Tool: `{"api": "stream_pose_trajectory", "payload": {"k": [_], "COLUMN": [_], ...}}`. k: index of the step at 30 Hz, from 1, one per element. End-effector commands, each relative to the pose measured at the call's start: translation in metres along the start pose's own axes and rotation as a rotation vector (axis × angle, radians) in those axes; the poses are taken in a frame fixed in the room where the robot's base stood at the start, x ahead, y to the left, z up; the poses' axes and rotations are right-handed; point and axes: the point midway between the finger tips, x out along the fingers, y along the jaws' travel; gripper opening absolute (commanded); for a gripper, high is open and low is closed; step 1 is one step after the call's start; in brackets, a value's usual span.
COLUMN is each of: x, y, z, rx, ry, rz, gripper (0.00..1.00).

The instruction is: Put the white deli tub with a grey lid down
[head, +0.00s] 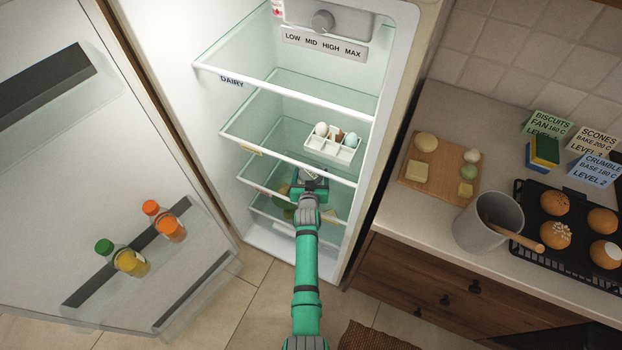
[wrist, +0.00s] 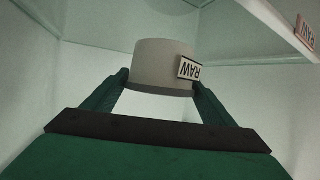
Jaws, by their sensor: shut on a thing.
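In the wrist view the deli tub (wrist: 155,58) is a short pale grey round tub with a darker grey band along its lower edge. A white RAW tag (wrist: 189,69) on its side reads upside down in the picture. My gripper (wrist: 160,84) is shut on the tub, one green finger on each side. In the head view my gripper (head: 310,186) reaches into the open fridge, below the shelf with the egg tray. The tub is mostly hidden there by the gripper and shelf edge. I cannot tell whether it touches a surface.
A white egg tray (head: 332,144) stands on the shelf above. The top shelf carries a DAIRY tag (head: 232,81). A shelf tag reading RAW (wrist: 305,33) shows in the wrist view. Greenish items (head: 283,214) lie lower down, partly hidden. The open door (head: 75,170) holds bottles.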

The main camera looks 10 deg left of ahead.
Motion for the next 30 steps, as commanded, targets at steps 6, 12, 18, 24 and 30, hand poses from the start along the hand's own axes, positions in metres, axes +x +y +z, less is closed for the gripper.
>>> {"api": "stream_pose_trajectory", "payload": {"k": [6, 12, 18, 24, 30], "x": [0.012, 0.013, 0.014, 0.014, 0.014], "y": [0.000, 0.000, 0.000, 0.000, 0.000], "z": [0.022, 0.027, 0.028, 0.030, 0.030], "rx": [0.000, 0.000, 0.000, 0.000, 0.000], "ry": [0.000, 0.003, 0.002, 0.000, 0.000], "rz": [0.000, -0.001, -0.001, 0.000, 0.000], "gripper": [0.47, 0.47, 0.47, 0.97, 0.97]}}
